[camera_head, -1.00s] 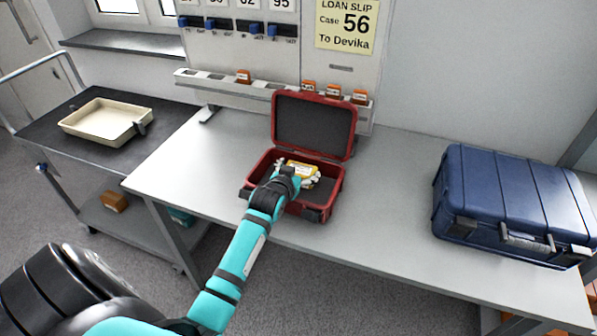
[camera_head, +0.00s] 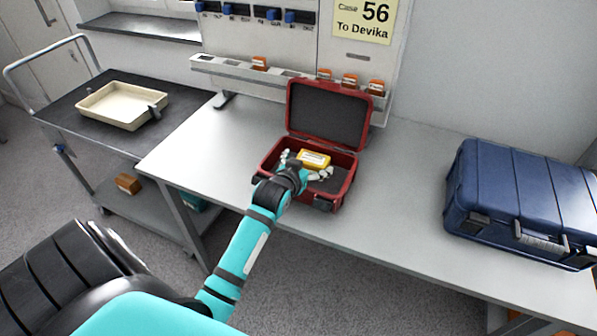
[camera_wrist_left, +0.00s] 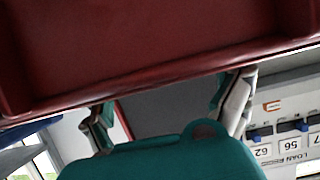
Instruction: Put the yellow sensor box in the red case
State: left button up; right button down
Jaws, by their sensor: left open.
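The red case (camera_head: 346,189) stands open on the table, its lid (camera_head: 329,115) raised at the back with a dark grey lining. The yellow sensor box (camera_head: 313,159), with a pale label on top, is inside the case toward its back left. My left gripper (camera_head: 306,167) is over the case's front left, its fingers spread and apart, just in front of the box. In the left wrist view the red case (camera_wrist_left: 150,50) fills the top, and the open fingers (camera_wrist_left: 168,110) show at both sides. The box is not visible there. My right gripper is not in view.
A blue case (camera_head: 520,200) stands closed on the table's right. A cream tray (camera_head: 122,105) sits on a dark cart at left. A rail (camera_head: 230,70) with orange-labelled items runs behind the red case. The table between the cases is clear.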

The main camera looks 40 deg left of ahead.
pick_arm(q)
jog(key=v, duration=0.8)
dwell(0.4)
dwell(0.6)
